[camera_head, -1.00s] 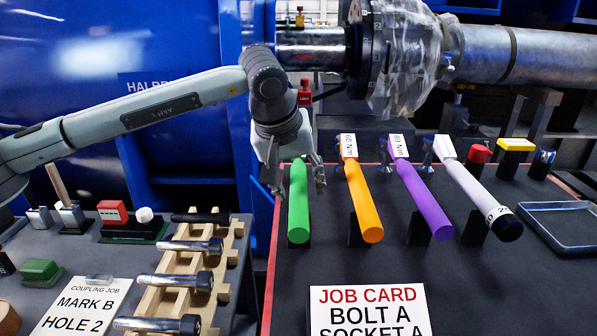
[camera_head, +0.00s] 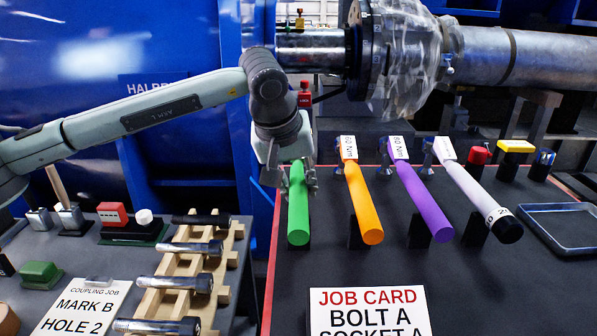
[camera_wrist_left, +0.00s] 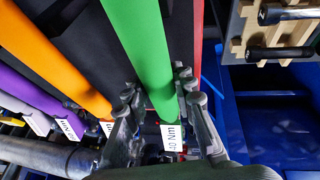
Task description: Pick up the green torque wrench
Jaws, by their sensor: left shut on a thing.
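The green torque wrench (camera_head: 298,212) lies on a black rest at the left of the dark table's row of wrenches. My left gripper (camera_head: 292,182) comes down over its far part and is shut on it. In the left wrist view, the fingers (camera_wrist_left: 155,118) stand on both sides of the green wrench (camera_wrist_left: 138,45), near its "40 Nm" label. The wrench's far end is mostly hidden by the gripper in the head view. My right gripper is in neither view.
Orange (camera_head: 362,205), purple (camera_head: 422,203) and white (camera_head: 478,200) wrenches lie to the right. A job card (camera_head: 368,310) stands in front. A wooden rack (camera_head: 225,262) with several bolts stands on the left table.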

